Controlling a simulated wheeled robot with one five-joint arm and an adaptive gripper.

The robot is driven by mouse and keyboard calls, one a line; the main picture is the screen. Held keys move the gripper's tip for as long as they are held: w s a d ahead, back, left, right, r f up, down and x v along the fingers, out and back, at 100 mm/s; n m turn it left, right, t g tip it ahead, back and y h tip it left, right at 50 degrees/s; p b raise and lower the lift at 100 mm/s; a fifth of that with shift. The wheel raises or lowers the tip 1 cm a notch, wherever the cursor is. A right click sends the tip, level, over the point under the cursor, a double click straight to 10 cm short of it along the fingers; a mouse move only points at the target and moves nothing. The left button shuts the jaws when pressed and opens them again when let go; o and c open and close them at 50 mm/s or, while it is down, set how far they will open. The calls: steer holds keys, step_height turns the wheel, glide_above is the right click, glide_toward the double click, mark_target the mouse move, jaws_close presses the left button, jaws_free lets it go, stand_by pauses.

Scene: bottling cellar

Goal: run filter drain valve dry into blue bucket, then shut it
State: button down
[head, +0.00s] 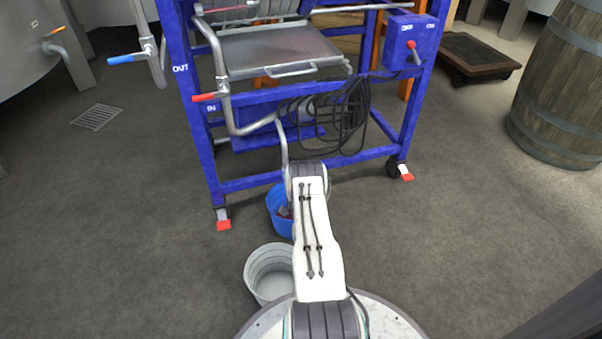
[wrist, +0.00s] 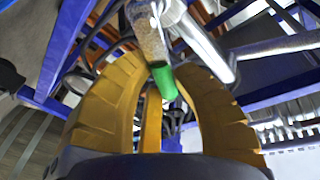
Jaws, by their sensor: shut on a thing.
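In the wrist view, my gripper (wrist: 166,74) has its yellow fingers closed around the green-tipped lever (wrist: 164,82) of the drain valve. The lever's worn metal part (wrist: 147,35) runs up beside a bright steel pipe (wrist: 207,45). In the head view my own arm hides the gripper, the lever and the valve. The blue bucket (head: 277,216) stands on the floor, partly behind my arm, under the front of the blue filter frame (head: 205,150). Something dark reddish shows inside it. Whether liquid is running cannot be told.
A grey bucket (head: 262,262) stands nearer, left of my arm. The filter carries a red IN lever (head: 204,97), a blue OUT lever (head: 124,59) and a coiled black hose (head: 345,115). A barrel (head: 560,90) stands right. Floor is free on both sides.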

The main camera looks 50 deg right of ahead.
steer(key=shift+w+a+r+n+t+h, duration=0.15)
steer(key=shift+w+a+r+n+t, duration=0.2)
steer(key=shift+n, duration=0.7)
steer(key=shift+w+a+r+n+t+h, duration=0.15)
steer(key=shift+a+n, duration=0.3)
steer(key=shift+n, duration=0.6)
steer(key=shift+f, duration=0.1)
steer(key=c, duration=1)
jaws_free()
steer(key=shift+v, duration=3.85)
